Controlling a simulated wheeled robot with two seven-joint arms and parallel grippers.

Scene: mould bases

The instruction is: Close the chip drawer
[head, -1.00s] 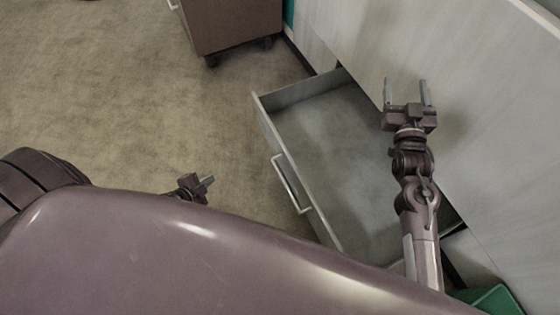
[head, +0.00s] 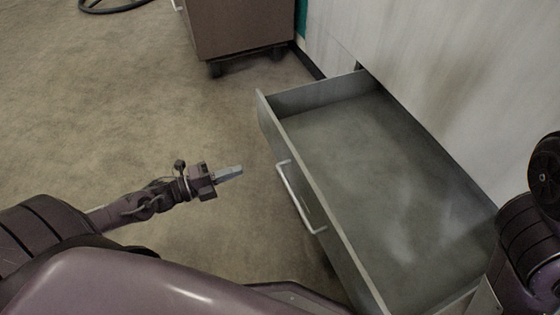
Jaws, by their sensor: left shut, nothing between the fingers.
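The chip drawer (head: 300,181) is pulled out from the pale cabinet (head: 430,70) at the right of the head view. Its inside looks empty, and its near end is partly hidden by my body and right arm. A bar handle (head: 297,199) is on its front panel, facing left. My left gripper (head: 231,173) is shut and empty over the floor, left of the handle and apart from it, its fingers pointing right toward the drawer front. My right arm is at the right edge; its gripper is out of view.
A brown wheeled pedestal (head: 240,30) stands on the carpet beyond the drawer, close to the cabinet. A dark hose or cable loop (head: 115,6) lies at the top left. The carpet (head: 130,110) left of the drawer front is clear.

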